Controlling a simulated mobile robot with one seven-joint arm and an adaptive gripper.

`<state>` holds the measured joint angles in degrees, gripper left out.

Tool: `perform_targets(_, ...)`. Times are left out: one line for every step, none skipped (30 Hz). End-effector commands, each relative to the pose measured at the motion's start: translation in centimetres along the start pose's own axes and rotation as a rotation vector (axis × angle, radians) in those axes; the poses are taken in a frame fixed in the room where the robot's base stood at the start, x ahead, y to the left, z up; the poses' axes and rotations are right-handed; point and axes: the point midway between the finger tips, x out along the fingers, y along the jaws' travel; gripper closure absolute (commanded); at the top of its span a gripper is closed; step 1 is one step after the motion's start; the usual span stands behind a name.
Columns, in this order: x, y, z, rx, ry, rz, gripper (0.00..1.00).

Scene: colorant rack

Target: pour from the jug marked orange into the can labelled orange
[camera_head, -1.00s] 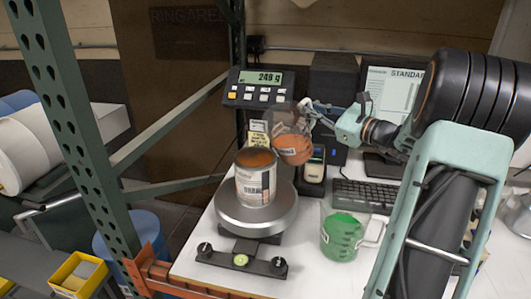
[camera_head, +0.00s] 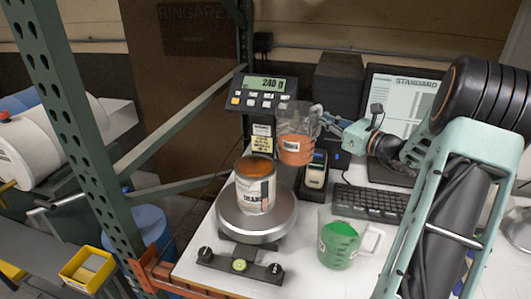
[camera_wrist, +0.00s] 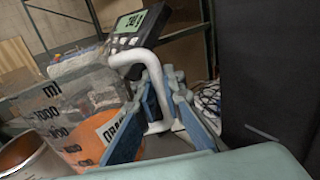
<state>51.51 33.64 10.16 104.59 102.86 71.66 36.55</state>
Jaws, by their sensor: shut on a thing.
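The clear jug with orange liquid (camera_head: 295,148) is held up, nearly upright, above and to the right of the can. In the wrist view, the orange jug (camera_wrist: 85,135) shows an orange label and millilitre marks. My gripper (camera_head: 319,118) is shut on its white handle (camera_wrist: 135,58), with blue fingers (camera_wrist: 158,115) on both sides. The open can (camera_head: 256,193) stands on the round scale plate (camera_head: 284,217); its label is partly readable and orange colour shows at its top. Part of the can (camera_wrist: 28,160) appears at lower left in the wrist view. No stream shows.
The scale display (camera_head: 264,90) seems to read 240 g. A jug of green liquid (camera_head: 339,242) stands on the white table, right of the scale. A keyboard (camera_head: 370,203), a handheld device (camera_head: 317,170) and a monitor (camera_head: 398,103) are behind. A green rack post (camera_head: 65,110) stands left.

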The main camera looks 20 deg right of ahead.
Motion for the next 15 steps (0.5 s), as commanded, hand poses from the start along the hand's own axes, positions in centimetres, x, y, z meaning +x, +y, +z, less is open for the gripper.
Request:
perform_targets(0.1, 0.1, 0.9, 0.01, -0.003, 0.002, 1.0)
perform_targets(0.1, 0.1, 1.1, 0.015, -0.003, 0.002, 1.0)
perform_targets(0.2, 0.1, 1.3, 0.022, -0.003, 0.002, 1.0)
perform_targets(0.2, 0.1, 1.4, 0.027, -0.003, 0.003, 1.0)
perform_targets(0.2, 0.1, 1.5, 0.031, -0.003, 0.003, 1.0)
perform_targets(0.3, 0.2, 1.7, 0.036, -0.003, 0.003, 1.0)
perform_targets(0.3, 0.2, 1.7, 0.039, -0.003, 0.004, 1.0)
perform_targets(0.3, 0.2, 1.8, 0.042, -0.003, 0.004, 1.0)
perform_targets(0.3, 0.2, 1.9, 0.044, -0.003, 0.004, 1.0)
perform_targets(0.3, 0.2, 1.9, 0.046, -0.003, 0.004, 1.0)
perform_targets(0.3, 0.2, 2.0, 0.047, -0.003, 0.004, 1.0)
perform_targets(0.3, 0.2, 2.2, 0.048, -0.003, 0.004, 1.0)
perform_targets(0.3, 0.2, 2.4, 0.048, -0.003, 0.005, 1.0)
perform_targets(0.3, 0.2, 2.6, 0.049, -0.003, 0.005, 1.0)
perform_targets(0.3, 0.2, 3.0, 0.048, -0.003, 0.005, 1.0)
